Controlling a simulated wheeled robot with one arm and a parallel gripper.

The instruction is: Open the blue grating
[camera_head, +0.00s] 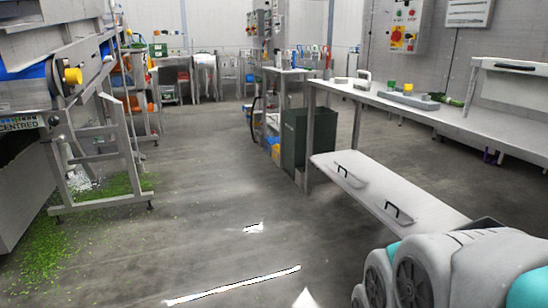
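I cannot make out a blue grating for certain in this view. A blue panel (28,90) shows on the large machine at the left edge. Small blue items (271,143) show low beside the dark green bin, too small to tell what they are. My gripper is not in view. Grey and teal parts at the lower right look like part of my own body.
A dark green bin (309,138) stands at the bench's far end. Green scraps (45,240) litter the floor at left.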

